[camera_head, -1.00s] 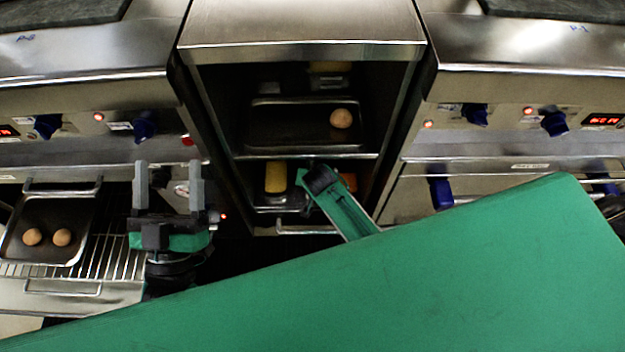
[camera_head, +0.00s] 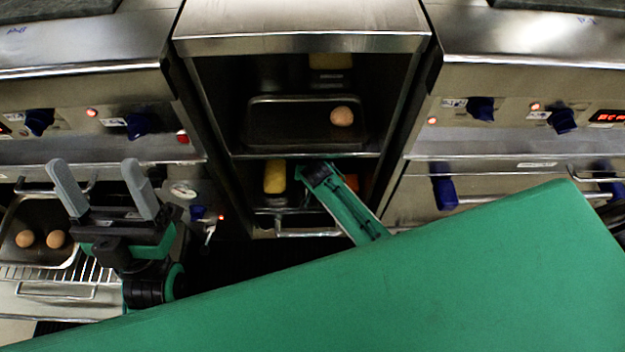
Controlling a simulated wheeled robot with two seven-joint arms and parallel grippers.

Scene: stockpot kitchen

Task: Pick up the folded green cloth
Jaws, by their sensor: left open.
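I cannot make out a folded green cloth in the head view. The large green panel across the bottom is smooth and stiff and seems to be part of my own body. My left gripper (camera_head: 100,172) is at the left, with its two grey fingers pointing up, spread wide and empty. It stands in front of the left oven, near the tray with two eggs. My right gripper does not show.
A central cabinet (camera_head: 300,43) has an open front. A dark tray (camera_head: 285,125) with one egg (camera_head: 341,116) is on its upper shelf; a yellow item (camera_head: 275,177) is below. At left, a tray (camera_head: 45,212) with two eggs sits on a wire rack. Ovens with blue knobs flank the cabinet.

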